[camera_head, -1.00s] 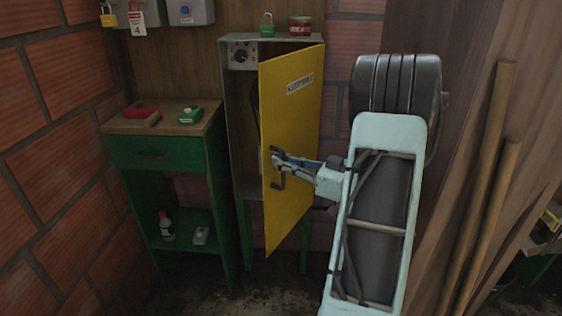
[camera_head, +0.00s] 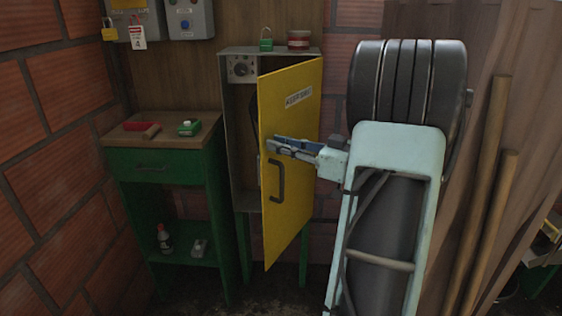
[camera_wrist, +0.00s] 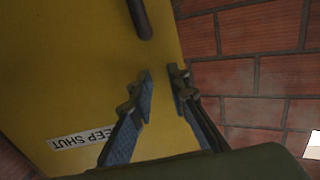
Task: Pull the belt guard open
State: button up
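The belt guard (camera_head: 292,190) is a yellow door with a "KEEP SHUT" label, standing partly open on a grey cabinet (camera_head: 232,150). Its dark handle (camera_head: 278,180) is near the door's left edge; part of it shows in the wrist view (camera_wrist: 139,18). My gripper (camera_head: 270,146) is in front of the door, just above the handle and not around it. In the wrist view my gripper (camera_wrist: 161,75) has its fingertips a little apart, with nothing between them, close to the door's free edge. Whether a finger touches the door cannot be told.
A green bench (camera_head: 165,160) with a red-handled tool and a green item on top stands left of the cabinet. Wooden boards (camera_head: 480,190) lean at the right.

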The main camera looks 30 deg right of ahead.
jog(key=shift+r, duration=0.75)
